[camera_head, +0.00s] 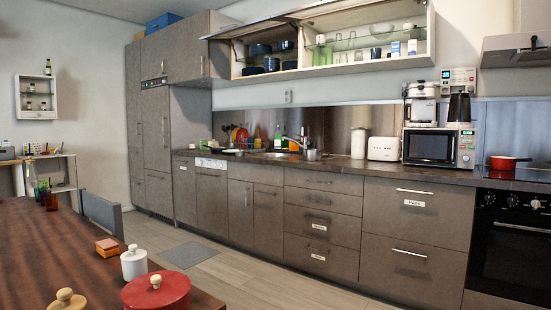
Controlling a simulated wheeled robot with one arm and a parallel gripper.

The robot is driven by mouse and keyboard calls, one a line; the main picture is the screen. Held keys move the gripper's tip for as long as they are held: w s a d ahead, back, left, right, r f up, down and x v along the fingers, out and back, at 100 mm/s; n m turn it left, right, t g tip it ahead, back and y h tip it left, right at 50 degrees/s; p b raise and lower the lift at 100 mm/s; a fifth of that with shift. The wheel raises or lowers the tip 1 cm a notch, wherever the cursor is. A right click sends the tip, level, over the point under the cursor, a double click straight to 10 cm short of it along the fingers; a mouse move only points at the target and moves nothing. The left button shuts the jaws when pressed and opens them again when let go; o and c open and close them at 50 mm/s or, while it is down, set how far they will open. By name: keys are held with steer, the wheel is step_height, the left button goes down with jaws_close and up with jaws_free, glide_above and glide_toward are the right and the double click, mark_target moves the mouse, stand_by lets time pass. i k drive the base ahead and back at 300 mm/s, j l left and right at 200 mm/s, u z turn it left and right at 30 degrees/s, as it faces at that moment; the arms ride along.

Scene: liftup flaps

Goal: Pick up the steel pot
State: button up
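A small silvery vessel (313,154), which looks like the steel pot, stands on the counter (340,164) just right of the sink (275,154). It is small and far off, so I cannot make out its handle or whether it holds anything. My gripper is not in view.
A wooden table (60,250) fills the near left, bearing a red lidded pot (157,292) and a white jar (134,264). A chair (102,214) stands behind it. A red pan (503,164) sits on the stove. Upper flap cabinets stand open.

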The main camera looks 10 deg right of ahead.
mark_target(308, 154)
steer(key=i+l+z, duration=0.65)
steer(key=i+l, duration=0.15)
steer(key=i, duration=0.8)
steer(key=i+j+u, duration=0.1)
steer(key=i+u, duration=0.45)
steer(key=u, duration=0.15)
steer(key=i+u, duration=0.35)
steer(key=i+j, duration=0.15)
steer(key=i, duration=0.25)
steer(key=i+j, duration=0.15)
steer(key=i, duration=0.25)
steer(key=l+z, duration=0.05)
